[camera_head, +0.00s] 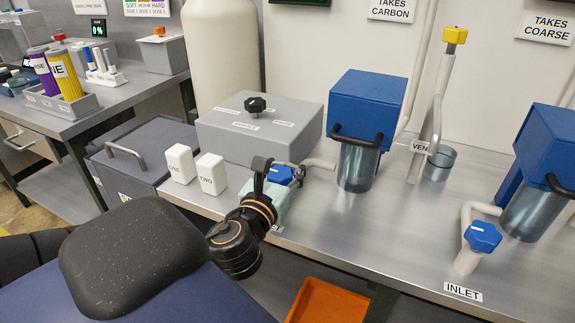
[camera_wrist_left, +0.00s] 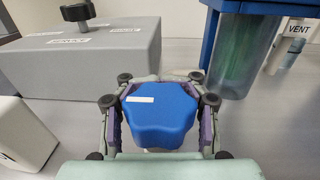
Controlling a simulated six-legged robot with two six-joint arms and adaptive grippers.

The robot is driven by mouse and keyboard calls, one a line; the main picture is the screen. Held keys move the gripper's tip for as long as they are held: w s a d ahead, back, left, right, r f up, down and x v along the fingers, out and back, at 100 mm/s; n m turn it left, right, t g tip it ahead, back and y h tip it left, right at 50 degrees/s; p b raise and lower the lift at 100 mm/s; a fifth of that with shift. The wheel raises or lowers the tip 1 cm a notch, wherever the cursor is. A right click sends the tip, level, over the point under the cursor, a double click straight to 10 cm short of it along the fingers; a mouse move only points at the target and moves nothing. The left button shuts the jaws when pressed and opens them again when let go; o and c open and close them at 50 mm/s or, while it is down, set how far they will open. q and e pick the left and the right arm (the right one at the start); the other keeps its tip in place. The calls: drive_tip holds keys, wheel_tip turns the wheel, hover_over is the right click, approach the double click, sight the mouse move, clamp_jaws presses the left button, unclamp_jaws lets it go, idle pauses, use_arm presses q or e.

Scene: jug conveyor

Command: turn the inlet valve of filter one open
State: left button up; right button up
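A blue lobed valve knob (camera_head: 281,174) sits on a pipe left of the left blue filter housing (camera_head: 368,100). It also shows in the left wrist view (camera_wrist_left: 160,113), with a white mark on top. My left gripper (camera_head: 281,170) reaches over it with one finger on each side (camera_wrist_left: 161,98). The pads lie close along the knob's sides; whether they touch it I cannot tell. The label by this knob is mostly hidden by my arm. A second blue knob (camera_head: 482,236) stands at the right beside an INLET label (camera_head: 463,291). My right gripper is not in view.
A grey box with a black knob (camera_head: 255,104) stands behind left of the gripper. White blocks (camera_head: 212,173) are to its left. A vent pipe with a yellow top (camera_head: 455,35) and a cup (camera_head: 438,163) stand right of the left filter. The bench front between labels is clear.

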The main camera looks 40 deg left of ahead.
use_arm(q)
drive_tip(key=o, duration=0.5)
drive_tip(key=shift+s, duration=0.1)
drive_tip(key=shift+d+r, duration=0.1)
drive_tip(key=shift+d+m+t+h+p, duration=0.1)
drive_tip(key=shift+m+t+h+p, duration=0.35)
drive_tip(key=shift+m+h, duration=0.35)
drive_tip(key=shift+d+h, duration=0.1)
drive_tip(key=shift+h, duration=0.3)
